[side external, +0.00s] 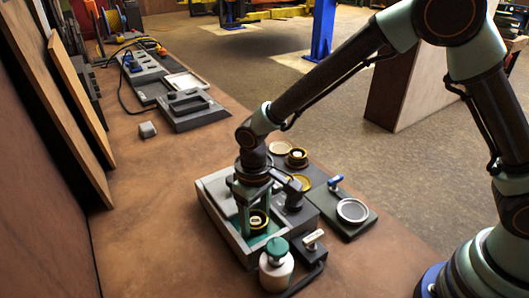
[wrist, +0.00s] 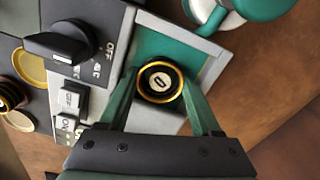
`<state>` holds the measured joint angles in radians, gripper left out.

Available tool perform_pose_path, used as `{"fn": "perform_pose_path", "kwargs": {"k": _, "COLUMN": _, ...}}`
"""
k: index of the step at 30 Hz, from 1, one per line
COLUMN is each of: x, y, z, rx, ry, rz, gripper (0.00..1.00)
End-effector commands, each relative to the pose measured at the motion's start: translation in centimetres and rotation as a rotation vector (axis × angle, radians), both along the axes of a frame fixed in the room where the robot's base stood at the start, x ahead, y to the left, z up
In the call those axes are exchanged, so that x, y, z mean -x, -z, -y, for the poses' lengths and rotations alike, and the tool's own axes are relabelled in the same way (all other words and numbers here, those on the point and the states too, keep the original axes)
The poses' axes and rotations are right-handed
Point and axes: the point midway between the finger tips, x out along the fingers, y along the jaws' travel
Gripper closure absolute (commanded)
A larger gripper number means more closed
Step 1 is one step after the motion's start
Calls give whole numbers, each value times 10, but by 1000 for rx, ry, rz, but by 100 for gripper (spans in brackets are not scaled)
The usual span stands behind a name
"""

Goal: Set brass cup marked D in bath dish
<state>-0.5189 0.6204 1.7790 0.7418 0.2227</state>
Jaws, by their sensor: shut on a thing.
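The brass cup marked D (wrist: 160,82) has a gold rim, a dark inside and a pale label with a D. It also shows in the side view (side external: 258,221), upright. My gripper (wrist: 161,98) is shut on it, one green finger on each side; in the side view my gripper (side external: 254,213) points down over the grey unit. The cup is over the green floor of a square grey-walled recess (wrist: 219,67), which looks like the bath dish. That recess also shows in the side view (side external: 236,246). Whether the cup's base touches the floor is hidden.
The unit has a black knob (wrist: 58,42) and switches (wrist: 72,99). A white bottle with a green cap (side external: 276,268) stands close in front. Other brass cups (side external: 297,157) and a dark plate with a round pale dish (side external: 352,210) are beyond.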

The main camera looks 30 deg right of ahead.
Motion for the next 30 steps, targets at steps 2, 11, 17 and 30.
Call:
{"fn": "perform_pose_path", "kwargs": {"k": 2, "x": 0, "y": 1, "z": 0, "rx": 0, "ry": 0, "rz": 0, "gripper": 91}}
{"fn": "perform_pose_path", "kwargs": {"k": 11, "x": 0, "y": 6, "z": 0, "rx": 0, "ry": 0, "rz": 0, "gripper": 91}}
{"fn": "perform_pose_path", "kwargs": {"k": 17, "x": 0, "y": 10, "z": 0, "rx": 0, "ry": 0, "rz": 1, "gripper": 91}}
{"fn": "perform_pose_path", "kwargs": {"k": 30, "x": 0, "y": 12, "z": 0, "rx": 0, "ry": 0, "rz": 0, "gripper": 22}}
